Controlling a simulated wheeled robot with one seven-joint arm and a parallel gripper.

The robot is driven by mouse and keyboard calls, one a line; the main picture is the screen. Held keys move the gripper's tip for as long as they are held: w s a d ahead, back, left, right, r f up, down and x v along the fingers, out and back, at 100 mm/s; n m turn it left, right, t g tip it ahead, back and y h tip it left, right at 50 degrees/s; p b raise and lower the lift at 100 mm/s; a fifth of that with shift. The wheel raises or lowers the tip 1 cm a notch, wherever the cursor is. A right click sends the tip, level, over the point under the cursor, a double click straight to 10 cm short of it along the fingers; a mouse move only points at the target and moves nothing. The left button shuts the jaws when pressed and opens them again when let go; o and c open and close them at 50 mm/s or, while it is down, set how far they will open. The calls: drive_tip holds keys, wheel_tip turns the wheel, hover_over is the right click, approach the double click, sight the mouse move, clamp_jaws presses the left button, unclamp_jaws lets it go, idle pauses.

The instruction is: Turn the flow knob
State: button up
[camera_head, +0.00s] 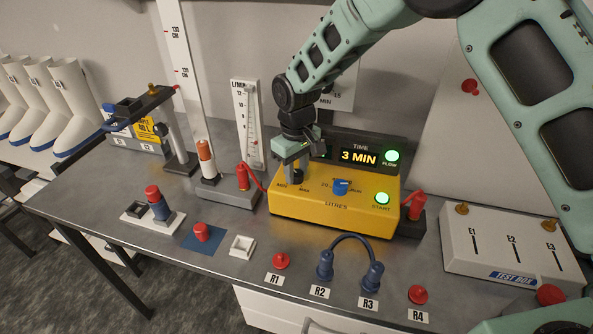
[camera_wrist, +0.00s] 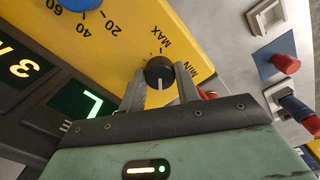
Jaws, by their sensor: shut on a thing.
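The flow knob is a small black knob (camera_wrist: 159,72) with a white line, on the yellow pump box (camera_head: 325,214) between MIN and MAX marks. In the wrist view its white line points down the picture, toward my gripper. My gripper (camera_wrist: 160,84) is shut on the knob, one finger on each side. In the head view my gripper (camera_head: 294,168) comes down on the box's left end and mostly hides the knob. A white L/MIN flow gauge (camera_head: 247,118) with a tube stands behind, left of my gripper.
A blue LITRES dial (camera_head: 341,187) and a green START button (camera_head: 382,198) are on the same box. The display (camera_head: 358,157) reads 3 MIN beside a lit green FLOW lamp (camera_head: 392,155). Red-topped posts flank the box. A blue cable (camera_head: 350,243) arches in front.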

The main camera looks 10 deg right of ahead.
sight(296, 173)
idle(0.4)
drive_tip(key=o, duration=1)
drive_tip(key=shift+r, duration=0.1)
wheel_tip(296, 173, up, 17)
drive_tip(key=b, duration=0.3)
drive_tip(key=shift+r+b, duration=0.15)
drive_tip(key=shift+b, duration=0.2)
drive_tip(key=shift+y, duration=0.3)
drive_tip(key=s+d+f, duration=0.2)
drive_tip(key=s, duration=0.9)
drive_tip(key=s+d+f, duration=0.2)
drive_tip(key=s+d, duration=0.1)
drive_tip(key=s, duration=0.8)
drive_tip(key=s+d+f, duration=0.3)
drive_tip(key=s, duration=0.7)
drive_tip(key=shift+s+f, duration=0.1)
drive_tip(key=shift+s, duration=0.3)
